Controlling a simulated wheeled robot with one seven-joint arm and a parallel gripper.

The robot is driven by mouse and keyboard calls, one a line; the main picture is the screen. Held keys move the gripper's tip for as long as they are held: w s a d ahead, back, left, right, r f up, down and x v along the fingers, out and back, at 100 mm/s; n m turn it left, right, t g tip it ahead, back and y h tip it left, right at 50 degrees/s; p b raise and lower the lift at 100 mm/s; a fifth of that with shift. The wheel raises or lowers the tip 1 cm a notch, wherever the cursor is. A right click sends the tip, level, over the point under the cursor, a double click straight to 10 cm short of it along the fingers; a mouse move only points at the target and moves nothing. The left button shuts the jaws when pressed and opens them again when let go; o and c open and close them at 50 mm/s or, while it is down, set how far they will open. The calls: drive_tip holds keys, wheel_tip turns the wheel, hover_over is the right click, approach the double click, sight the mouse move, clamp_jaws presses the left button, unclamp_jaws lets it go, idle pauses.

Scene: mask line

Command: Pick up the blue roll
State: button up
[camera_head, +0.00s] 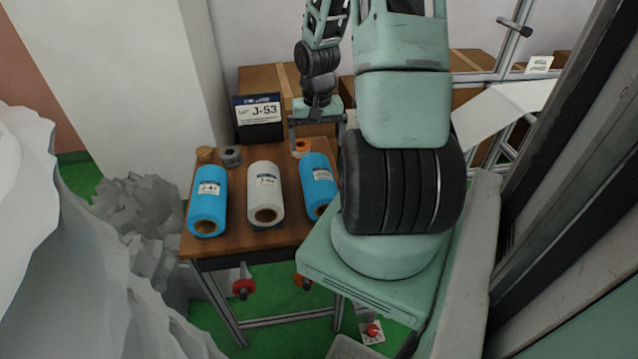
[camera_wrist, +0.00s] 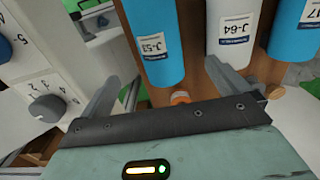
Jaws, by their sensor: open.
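Two blue rolls lie on the brown table (camera_head: 228,240), one on each side of a white roll (camera_head: 265,190). The left blue roll (camera_head: 208,200) is fully in view; its label seems to end in 7. The right blue roll (camera_head: 318,183) is partly hidden by my arm. In the wrist view this same roll (camera_wrist: 152,30) carries the label J-53, with the white J-64 roll (camera_wrist: 232,35) beside it and the other blue roll (camera_wrist: 293,30) at the right edge. My gripper (camera_head: 317,138) is open and empty behind the J-53 roll, apart from it; its fingers also show in the wrist view (camera_wrist: 162,72).
A black sign (camera_head: 258,124) reading J-53 stands at the table's back. Small tape rolls sit along the back edge, a grey one (camera_head: 231,156) and an orange one (camera_head: 302,146) near my gripper. Cardboard boxes (camera_head: 262,78) stand behind. A panel with a knob (camera_wrist: 45,108) is left in the wrist view.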

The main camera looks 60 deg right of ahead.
sight(318, 174)
wheel_tip(318, 174, down, 10)
drive_tip(key=shift+f+p, duration=0.1)
drive_tip(key=shift+p, duration=0.2)
drive_tip(key=shift+s+d+f+p, duration=0.1)
drive_tip(key=shift+f+p, duration=0.3)
drive_tip(key=shift+f, duration=1)
drive_tip(key=shift+s+f+p, duration=0.1)
drive_tip(key=shift+f+p, duration=0.25)
drive_tip(key=shift+f, duration=1)
drive_tip(key=c, duration=1.1)
